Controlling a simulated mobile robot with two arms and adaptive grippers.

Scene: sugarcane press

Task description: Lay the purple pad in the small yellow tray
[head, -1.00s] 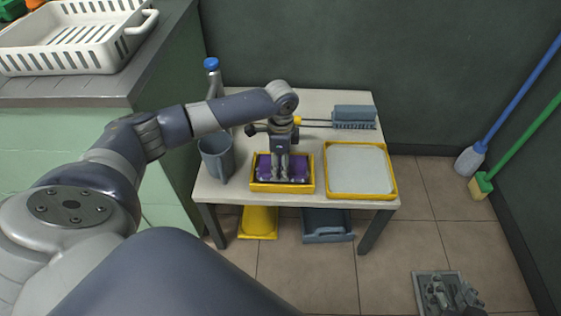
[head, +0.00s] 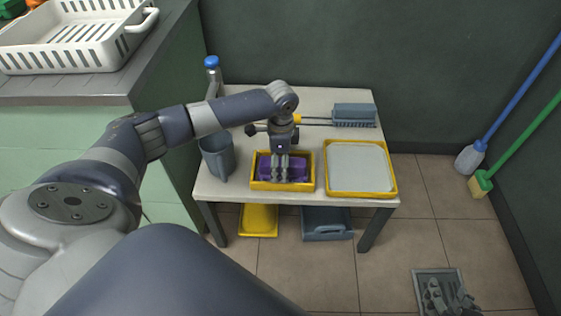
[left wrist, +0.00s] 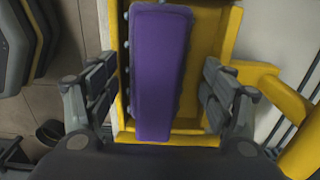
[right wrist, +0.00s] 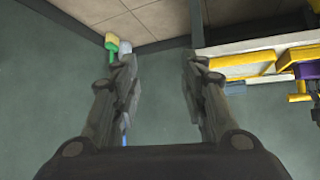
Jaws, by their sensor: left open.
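The purple pad (head: 270,172) lies inside the small yellow tray (head: 255,184) on the table. In the left wrist view the pad (left wrist: 160,60) is long and flat, and the tray's wall (left wrist: 226,45) shows beside it. My left gripper (head: 281,180) points down over the pad; its fingers stand apart on either side of the pad in the left wrist view. It is open, and in the head view its fingers hide part of the pad. My right gripper (right wrist: 160,75) is open and empty, away from the table; it shows at the lower right of the head view (head: 447,294).
A larger yellow tray with a pale inside (head: 360,168) stands right of the small tray. A grey jug (head: 218,158) and a blue-capped bottle (head: 213,78) stand on the left. A grey brush (head: 353,115) lies behind. Brooms (head: 515,107) lean at the right wall.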

